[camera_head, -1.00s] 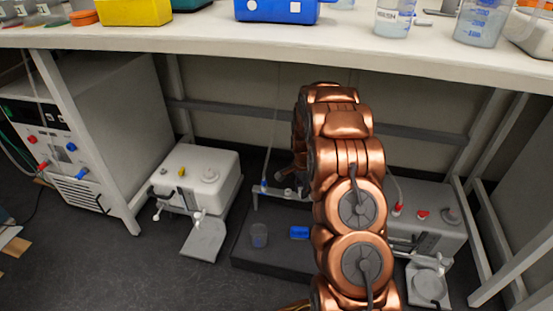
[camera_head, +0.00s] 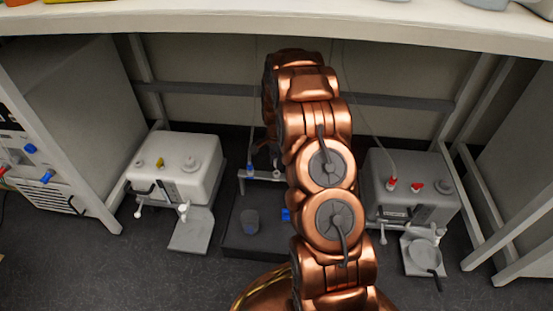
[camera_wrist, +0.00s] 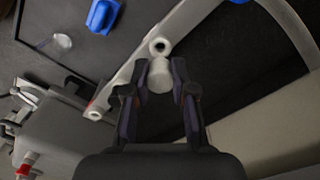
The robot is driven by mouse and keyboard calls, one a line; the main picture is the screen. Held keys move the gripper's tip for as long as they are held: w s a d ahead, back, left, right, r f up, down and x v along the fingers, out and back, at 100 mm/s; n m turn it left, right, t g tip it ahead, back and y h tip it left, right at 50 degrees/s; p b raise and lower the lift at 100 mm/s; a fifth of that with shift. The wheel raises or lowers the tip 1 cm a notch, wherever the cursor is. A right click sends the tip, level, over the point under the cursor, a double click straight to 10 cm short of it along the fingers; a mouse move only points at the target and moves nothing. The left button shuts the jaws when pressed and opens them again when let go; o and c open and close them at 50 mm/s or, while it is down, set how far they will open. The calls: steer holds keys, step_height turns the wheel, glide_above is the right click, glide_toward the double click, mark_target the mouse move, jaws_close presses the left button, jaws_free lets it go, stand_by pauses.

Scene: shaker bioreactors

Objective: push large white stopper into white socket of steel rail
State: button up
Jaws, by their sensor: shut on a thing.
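In the wrist view, my gripper (camera_wrist: 158,80) is shut on a large white stopper (camera_wrist: 160,77), which sits between its fingertips. The steel rail (camera_wrist: 190,14) runs diagonally past the stopper's far end. Its white socket (camera_wrist: 159,46), a round ring with a dark hole, is just beyond the stopper. The stopper's end is very close to the socket; I cannot tell whether they touch. The stopper does not cover the hole. In the head view the rail (camera_head: 265,178) shows left of my arm, which hides my gripper, the stopper and the socket.
A dark mat (camera_head: 240,238) under the rail holds a clear cup (camera_head: 250,221) and a blue block (camera_head: 286,214). A white device (camera_head: 177,168) stands left, a grey device (camera_head: 410,185) right. The bench top (camera_head: 380,22) overhangs, with frame legs at both sides.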

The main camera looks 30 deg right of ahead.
step_height(320, 180, down, 2)
steer(key=shift+b, duration=0.45)
steer(key=shift+r, duration=0.2)
steer(key=shift+a+p, duration=0.1)
steer(key=shift+p, duration=0.45)
steer(key=shift+f+p, duration=0.5)
steer(key=shift+f, duration=0.65)
stand_by(1.7)
steer(key=o, duration=1)
steer(key=shift+r, duration=0.15)
